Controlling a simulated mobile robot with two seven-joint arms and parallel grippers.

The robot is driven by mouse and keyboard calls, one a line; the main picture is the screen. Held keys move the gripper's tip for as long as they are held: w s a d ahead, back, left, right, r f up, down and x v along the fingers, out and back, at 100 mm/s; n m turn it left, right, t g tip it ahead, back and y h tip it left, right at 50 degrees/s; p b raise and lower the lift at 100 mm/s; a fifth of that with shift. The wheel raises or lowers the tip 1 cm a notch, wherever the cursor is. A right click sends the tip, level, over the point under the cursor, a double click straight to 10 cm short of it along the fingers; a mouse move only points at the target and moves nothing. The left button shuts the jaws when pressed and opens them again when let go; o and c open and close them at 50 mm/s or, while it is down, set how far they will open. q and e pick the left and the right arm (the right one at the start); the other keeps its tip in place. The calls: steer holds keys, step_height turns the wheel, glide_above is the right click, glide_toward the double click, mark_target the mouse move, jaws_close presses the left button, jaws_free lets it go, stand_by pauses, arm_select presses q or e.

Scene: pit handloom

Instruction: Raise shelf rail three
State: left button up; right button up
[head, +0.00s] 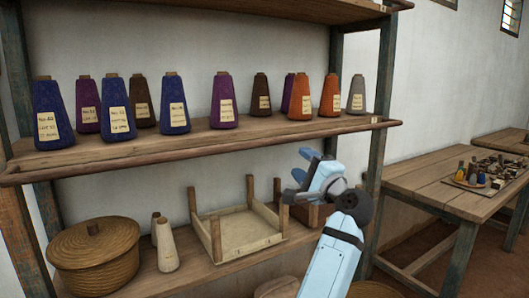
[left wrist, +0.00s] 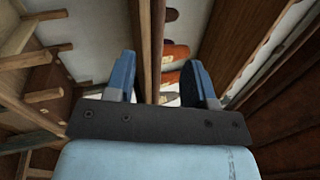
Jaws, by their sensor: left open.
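A brown wooden rail (head: 200,151) runs along the front edge of the middle shelf, with a small pale tag at its right end; I cannot read a number on it. My left gripper (head: 299,169) is open and empty in front of the shelving, just below this rail in the picture. In the left wrist view a wooden bar (left wrist: 150,45) shows in the gap between the open fingers of my left gripper (left wrist: 160,80), nearer the left finger. I cannot tell whether it lies between the fingertips or beyond them. My right gripper is not in view.
Several thread cones (head: 173,104) stand on the middle shelf behind the rail. Below are a lidded basket (head: 98,262), pale cones (head: 167,247) and an upturned wooden frame (head: 240,228). A post (head: 379,95) stands right. A table (head: 440,181) with small items is farther right.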

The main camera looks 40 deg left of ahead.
mark_target(279, 142)
arm_select(q)
steer(key=shift+n+h, duration=0.4)
steer(key=shift+n, duration=0.5)
steer(key=x, duration=0.7)
steer(key=p+x, duration=0.1)
steer(key=x, duration=0.6)
steer(key=shift+a+r, duration=0.1)
steer(key=shift+r, duration=0.15)
steer(key=shift+c, duration=0.3)
steer(key=shift+g, duration=0.3)
jaws_close()
